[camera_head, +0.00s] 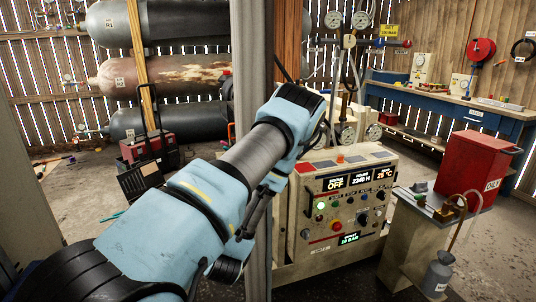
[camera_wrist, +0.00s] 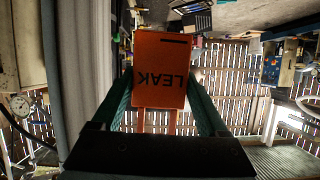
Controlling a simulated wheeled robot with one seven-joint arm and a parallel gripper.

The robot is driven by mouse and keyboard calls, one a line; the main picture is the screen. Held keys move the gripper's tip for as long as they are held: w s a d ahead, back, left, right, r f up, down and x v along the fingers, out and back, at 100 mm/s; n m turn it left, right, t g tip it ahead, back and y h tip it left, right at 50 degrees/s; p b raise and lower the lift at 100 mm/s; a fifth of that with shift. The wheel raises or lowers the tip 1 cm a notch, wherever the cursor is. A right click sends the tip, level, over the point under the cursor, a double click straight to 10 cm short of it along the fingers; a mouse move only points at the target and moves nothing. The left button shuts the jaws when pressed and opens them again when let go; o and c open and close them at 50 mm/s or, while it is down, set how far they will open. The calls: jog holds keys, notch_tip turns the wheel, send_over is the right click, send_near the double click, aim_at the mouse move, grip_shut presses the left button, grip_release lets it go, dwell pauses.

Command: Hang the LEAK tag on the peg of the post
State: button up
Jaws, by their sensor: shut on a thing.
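The orange LEAK tag (camera_wrist: 160,70) is between the two green fingers of my gripper (camera_wrist: 161,82) in the wrist view. My gripper is shut on it. The lettering appears upside down, and a dark slot shows near the tag's top edge in that view. In the head view my arm's wrist hides the gripper and the tag. A grey upright post (camera_head: 252,60) stands behind my arm in the head view. A grey upright surface at the left of the wrist view may be the same post. I cannot make out the peg in either view.
The compressor control panel (camera_head: 345,215) stands right of the grey post. A blue workbench (camera_head: 450,105) runs along the back wall. Large tanks (camera_head: 160,75) lie at the back left.

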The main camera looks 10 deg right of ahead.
jog(key=d+r+y+p, duration=0.2)
jog(key=d+r+p, duration=0.2)
jog(key=d+r, duration=0.4)
jog(key=d+r+n+g+y+p, duration=0.1)
jog(key=d+r+p, duration=0.3)
jog(key=d+r, duration=0.5)
notch_tip(320, 180, up, 6)
jog(key=shift+s+d+r+n+y, duration=0.25)
jog(key=shift+n+y, duration=0.05)
jog(key=shift+y, duration=0.1)
jog(key=shift+s, duration=0.1)
jog(key=w+a, duration=0.1)
jog(key=w, duration=1)
jog(key=shift+w+a+f+p, duration=0.2)
jog(key=shift+w+a+p, duration=0.05)
jog(key=shift+w+p, duration=0.2)
jog(key=shift+f, duration=0.5)
dwell(0.5)
